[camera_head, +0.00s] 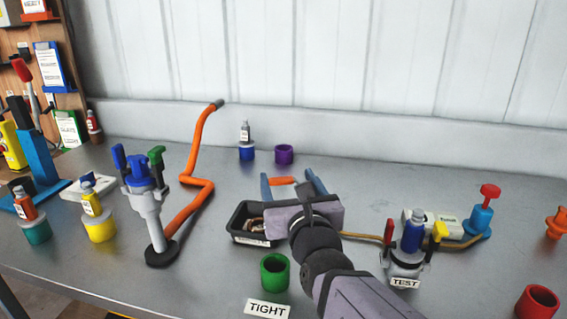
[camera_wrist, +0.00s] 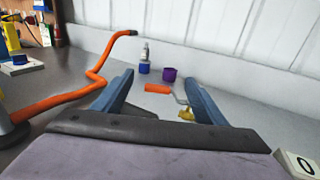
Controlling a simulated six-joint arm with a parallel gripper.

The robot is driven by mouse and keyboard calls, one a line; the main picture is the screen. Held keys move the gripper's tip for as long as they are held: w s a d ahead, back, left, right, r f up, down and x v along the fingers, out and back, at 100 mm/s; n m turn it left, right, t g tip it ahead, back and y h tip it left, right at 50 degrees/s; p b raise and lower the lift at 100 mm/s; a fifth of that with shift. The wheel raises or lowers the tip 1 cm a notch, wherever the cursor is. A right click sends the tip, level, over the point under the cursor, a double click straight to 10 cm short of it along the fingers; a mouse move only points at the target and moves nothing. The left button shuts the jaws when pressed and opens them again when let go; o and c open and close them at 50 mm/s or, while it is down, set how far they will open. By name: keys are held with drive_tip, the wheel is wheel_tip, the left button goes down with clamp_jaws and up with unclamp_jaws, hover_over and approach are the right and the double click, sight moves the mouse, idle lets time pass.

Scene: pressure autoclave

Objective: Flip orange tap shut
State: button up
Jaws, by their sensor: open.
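The tap's orange handle (camera_wrist: 157,88) shows in the wrist view on a bent grey lever above a small brass body (camera_wrist: 187,114). In the head view the orange handle (camera_head: 282,181) lies crosswise between my blue fingers. My gripper (camera_head: 290,178) is open, low over the bench, one finger on each side of the handle. In the wrist view my gripper (camera_wrist: 159,76) reaches forward with the handle between the fingers. I cannot tell whether either finger touches it. The tap's body is hidden behind my gripper in the head view.
A black tray (camera_head: 243,222) sits left of my wrist. A green cup (camera_head: 274,272) stands in front. A bent orange pipe (camera_head: 190,200) rises at left. A purple cup (camera_head: 284,154) and blue cup (camera_head: 246,153) stand behind. The TEST fixture (camera_head: 405,262) stands right.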

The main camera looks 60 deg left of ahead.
wheel_tip(320, 180, up, 6)
drive_tip(key=m+h+p, duration=0.1)
drive_tip(key=p, duration=0.6)
drive_tip(key=g+h+p, duration=0.1)
drive_tip(key=h+p, duration=0.2)
approach(281, 180)
drive_tip(key=shift+w+a+n, duration=0.1)
drive_tip(key=shift+w+n, duration=0.15)
drive_tip(key=shift+n, duration=0.15)
drive_tip(key=shift+a, duration=0.15)
drive_tip(key=shift+p+x, duration=1.15)
drive_tip(key=shift+x, duration=2.35)
drive_tip(key=shift+f, duration=0.1)
